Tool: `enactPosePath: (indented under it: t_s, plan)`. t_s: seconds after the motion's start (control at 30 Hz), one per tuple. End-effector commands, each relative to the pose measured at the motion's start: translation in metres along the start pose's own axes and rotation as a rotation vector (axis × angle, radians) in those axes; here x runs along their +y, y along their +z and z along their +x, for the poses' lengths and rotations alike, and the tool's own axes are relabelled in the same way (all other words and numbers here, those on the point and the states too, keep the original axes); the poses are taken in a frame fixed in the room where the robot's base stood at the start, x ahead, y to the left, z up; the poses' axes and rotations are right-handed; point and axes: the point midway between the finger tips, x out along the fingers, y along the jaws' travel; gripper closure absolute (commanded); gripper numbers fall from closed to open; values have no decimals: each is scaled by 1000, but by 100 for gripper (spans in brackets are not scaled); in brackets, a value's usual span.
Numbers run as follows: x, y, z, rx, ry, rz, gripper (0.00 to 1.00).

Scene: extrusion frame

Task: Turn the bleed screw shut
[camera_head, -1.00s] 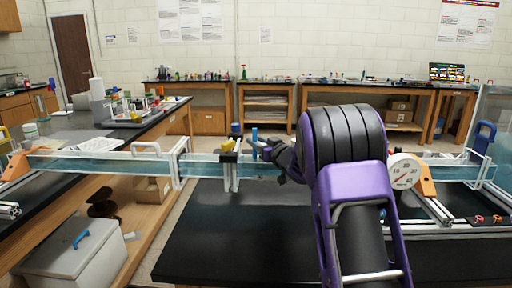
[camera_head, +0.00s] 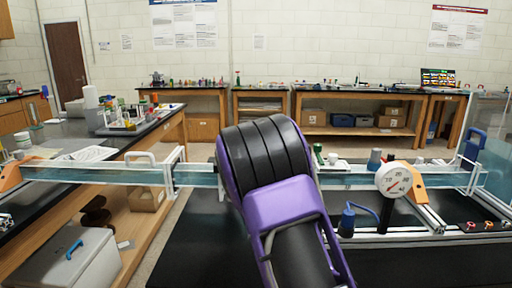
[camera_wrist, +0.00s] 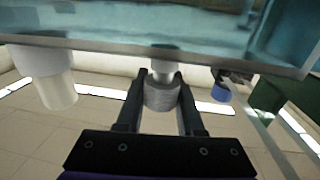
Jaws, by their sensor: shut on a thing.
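In the wrist view, a grey knurled knob (camera_wrist: 161,96) hangs on a short pale stem under the clear water-filled channel (camera_wrist: 110,28); it looks like the bleed screw. My gripper (camera_wrist: 160,88) is shut on it, with one dark finger on each side. The knob's lower part stays visible between the fingers. How far it is turned cannot be told. In the head view the channel (camera_head: 95,170) runs across the bench, and my purple and black arm hides the knob and my gripper.
A pale cylinder (camera_wrist: 58,92) hangs left of the knob, and a blue-ended part (camera_wrist: 221,92) is to its right. In the head view, a dial gauge (camera_head: 393,180) and a blue part with a hose (camera_head: 347,218) stand right of my arm.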

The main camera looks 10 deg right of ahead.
Motion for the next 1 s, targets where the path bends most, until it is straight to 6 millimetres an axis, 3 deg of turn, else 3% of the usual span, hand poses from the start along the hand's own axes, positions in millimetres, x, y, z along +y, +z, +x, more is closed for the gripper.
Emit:
enactPosePath:
  t_s: [0.4,0.87,0.9,1.0]
  plan:
    - [3,-2,0,3,117,1,100]
    - [4,-2,0,5,128,2,100]
    - [4,-2,0,5,128,2,60]
    - [4,-2,0,4,128,2,42]
